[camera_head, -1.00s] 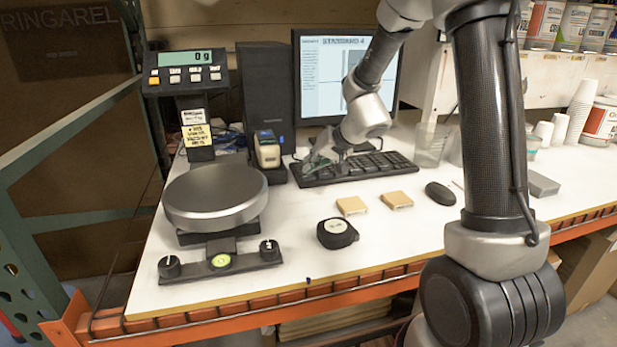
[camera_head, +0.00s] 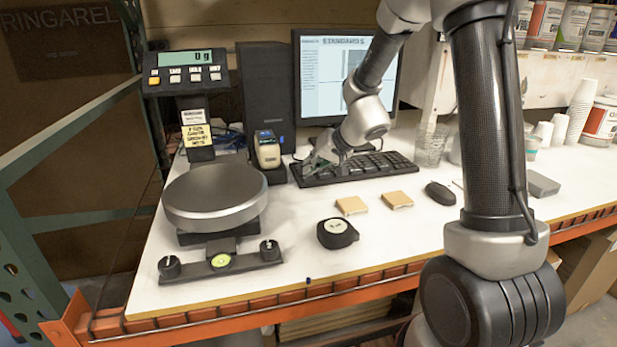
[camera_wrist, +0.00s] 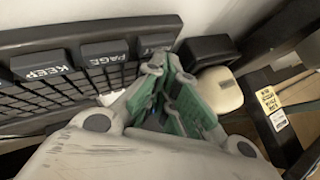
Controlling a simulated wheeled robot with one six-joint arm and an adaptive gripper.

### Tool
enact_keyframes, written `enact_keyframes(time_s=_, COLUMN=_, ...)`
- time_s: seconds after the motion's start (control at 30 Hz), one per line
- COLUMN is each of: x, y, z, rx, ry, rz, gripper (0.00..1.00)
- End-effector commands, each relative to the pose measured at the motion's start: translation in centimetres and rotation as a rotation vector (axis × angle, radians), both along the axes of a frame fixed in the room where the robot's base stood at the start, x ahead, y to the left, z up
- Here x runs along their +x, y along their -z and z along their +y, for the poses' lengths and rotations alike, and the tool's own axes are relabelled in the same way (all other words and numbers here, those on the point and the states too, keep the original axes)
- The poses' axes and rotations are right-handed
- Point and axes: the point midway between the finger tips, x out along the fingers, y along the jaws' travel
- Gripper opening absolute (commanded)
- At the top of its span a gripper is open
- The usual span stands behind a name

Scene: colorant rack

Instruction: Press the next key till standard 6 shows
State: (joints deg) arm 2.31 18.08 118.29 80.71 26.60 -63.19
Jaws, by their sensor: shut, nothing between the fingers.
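The black keyboard (camera_head: 385,165) lies on the white table in front of the monitor (camera_head: 325,75). The screen's heading begins with "STANDARD"; its digit is blurred, perhaps 2 or 5, and I cannot tell which. My gripper (camera_head: 316,162) is shut and empty, its tips down at the left end of the keyboard. In the wrist view my gripper (camera_wrist: 163,75) has its green-padded fingers at the large end key (camera_wrist: 155,42), whose label is mostly hidden. Beside that key are the PAGE key (camera_wrist: 105,55) and the KEEP key (camera_wrist: 42,66). I cannot tell whether the tips touch the key.
A small black-and-cream device (camera_head: 267,150) stands just left of the keyboard. The scale (camera_head: 215,195) and its display (camera_head: 187,72) are farther left.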

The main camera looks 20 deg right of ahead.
Motion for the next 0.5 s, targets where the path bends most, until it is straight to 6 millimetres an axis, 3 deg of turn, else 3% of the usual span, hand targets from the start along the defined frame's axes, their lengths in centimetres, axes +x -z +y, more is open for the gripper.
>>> enact_keyframes(time_s=0.5, x=0.0, y=-1.4, z=0.0, rx=0.0, ry=0.001, rz=-0.001, gripper=0.0)
